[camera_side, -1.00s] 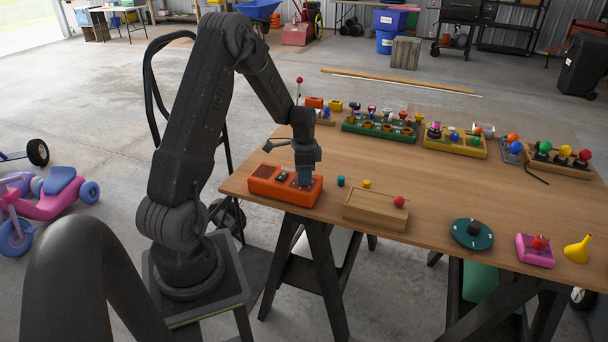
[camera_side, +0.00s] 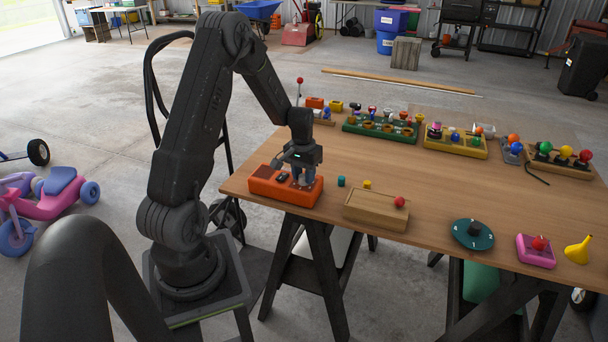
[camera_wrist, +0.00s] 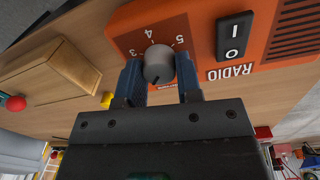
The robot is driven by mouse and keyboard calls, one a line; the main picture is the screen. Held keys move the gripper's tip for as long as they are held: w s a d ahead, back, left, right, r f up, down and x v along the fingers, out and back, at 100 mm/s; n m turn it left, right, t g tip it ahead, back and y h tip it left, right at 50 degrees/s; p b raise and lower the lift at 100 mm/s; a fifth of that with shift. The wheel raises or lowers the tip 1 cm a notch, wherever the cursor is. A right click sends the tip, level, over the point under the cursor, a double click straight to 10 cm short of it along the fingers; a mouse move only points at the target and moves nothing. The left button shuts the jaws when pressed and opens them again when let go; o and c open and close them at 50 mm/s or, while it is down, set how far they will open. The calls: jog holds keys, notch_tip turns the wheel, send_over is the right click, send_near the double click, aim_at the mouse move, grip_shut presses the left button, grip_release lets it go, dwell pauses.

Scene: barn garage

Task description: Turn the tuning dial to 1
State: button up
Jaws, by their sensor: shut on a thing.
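The orange radio (camera_side: 266,187) sits at the table's near left edge; its face also fills the upper part of the wrist view (camera_wrist: 195,20). The tuning dial (camera_wrist: 158,66) is a grey round knob on the radio, with white numbers 3, 4 and 5 showing around it. The other numbers are hidden by my gripper. A dark mark shows on the knob's lower part. My gripper (camera_wrist: 158,83) has its two blue-grey fingers on either side of the dial, shut on it. In the side view my gripper (camera_side: 304,180) is at the radio's right end and hides the dial.
A black rocker switch (camera_wrist: 235,37) is beside the dial on the radio. A wooden box (camera_side: 372,210) with a red ball stands to the right, past small teal and yellow pegs. Other toys line the table's back and right.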

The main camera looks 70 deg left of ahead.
aim_at(301, 176)
jog(key=n, duration=0.4)
jog(key=shift+a+n, duration=0.1)
jog(key=shift+n, duration=2.1)
jog(key=shift+s, duration=0.1)
jog(key=o, duration=0.9)
jog(key=shift+o, duration=0.2)
notch_tip(301, 176, up, 14)
jog(key=shift+s, duration=0.25)
jog(key=shift+f, duration=0.1)
